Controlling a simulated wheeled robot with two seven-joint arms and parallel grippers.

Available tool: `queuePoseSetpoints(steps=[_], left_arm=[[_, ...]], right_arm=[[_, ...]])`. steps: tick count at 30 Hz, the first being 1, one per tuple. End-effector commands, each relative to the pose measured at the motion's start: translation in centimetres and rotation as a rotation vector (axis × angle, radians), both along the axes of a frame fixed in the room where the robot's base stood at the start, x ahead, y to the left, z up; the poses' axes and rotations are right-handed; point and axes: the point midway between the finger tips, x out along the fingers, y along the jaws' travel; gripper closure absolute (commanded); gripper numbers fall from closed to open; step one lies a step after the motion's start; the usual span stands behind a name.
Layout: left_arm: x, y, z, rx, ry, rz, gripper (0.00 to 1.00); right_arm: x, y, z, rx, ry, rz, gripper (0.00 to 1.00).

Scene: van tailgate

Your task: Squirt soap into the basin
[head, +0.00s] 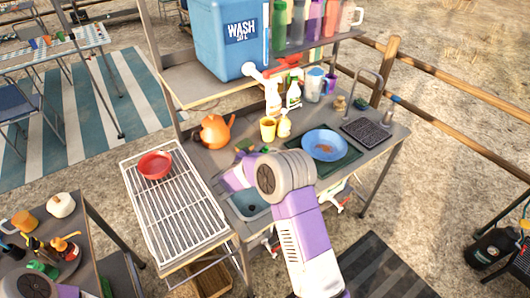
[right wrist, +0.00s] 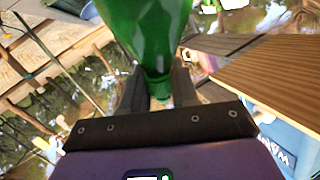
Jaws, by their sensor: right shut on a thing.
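The grey basin (head: 247,206) is sunk in the counter in the head view, partly covered by my right arm. My right gripper (head: 236,178) is above the basin's back left part, its fingers largely hidden behind my wrist. In the right wrist view my right gripper (right wrist: 156,92) is shut on a green bottle (right wrist: 152,35), at its narrow part. The bottle is mostly hidden in the head view, so its tilt and any soap flow cannot be told. Part of my left arm shows at the bottom left, but not its gripper.
A drying rack (head: 178,212) with a red bowl (head: 155,166) lies left of the basin. An orange kettle (head: 215,132), yellow cup (head: 268,129) and spray bottle (head: 294,93) stand behind. A blue plate (head: 325,146) is on the right. A shelf (head: 190,84) with a blue water container (head: 225,40) overhangs.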

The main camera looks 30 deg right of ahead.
Motion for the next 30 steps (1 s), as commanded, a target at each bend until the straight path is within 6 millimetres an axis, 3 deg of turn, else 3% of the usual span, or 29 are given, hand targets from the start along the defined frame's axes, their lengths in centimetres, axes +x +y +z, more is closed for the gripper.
queuePoseSetpoints(steps=[30], left_arm=[[0.0, 0.0, -7.4, 0.0, 0.0, 0.0, 0.57]], right_arm=[[0.5, 0.5, -6.1, 0.256, -0.223, -0.002, 1.0]])
